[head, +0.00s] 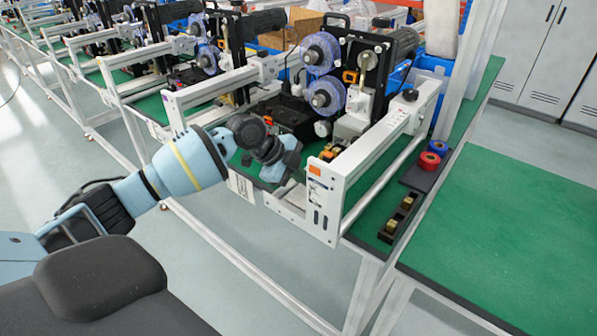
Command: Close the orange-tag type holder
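A small orange tag (316,170) sits on the front end of the white frame of the nearest coder machine. Just behind it is a small dark holder with orange-yellow parts (329,152); I cannot tell whether it is open or closed. My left gripper (287,168) is at the front of this machine, just left of the orange tag. Its dark fingers point toward the frame, and it is too small and dark to tell whether they are open or touching anything. My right gripper is not in view.
The coder machine (370,75) carries two blue-purple ribbon reels (322,52). White side rails (375,150) flank it. A dark tray with brass blocks (400,218) and red and blue rolls (430,161) lie right. A green table (510,235) is clear. More coders stand left.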

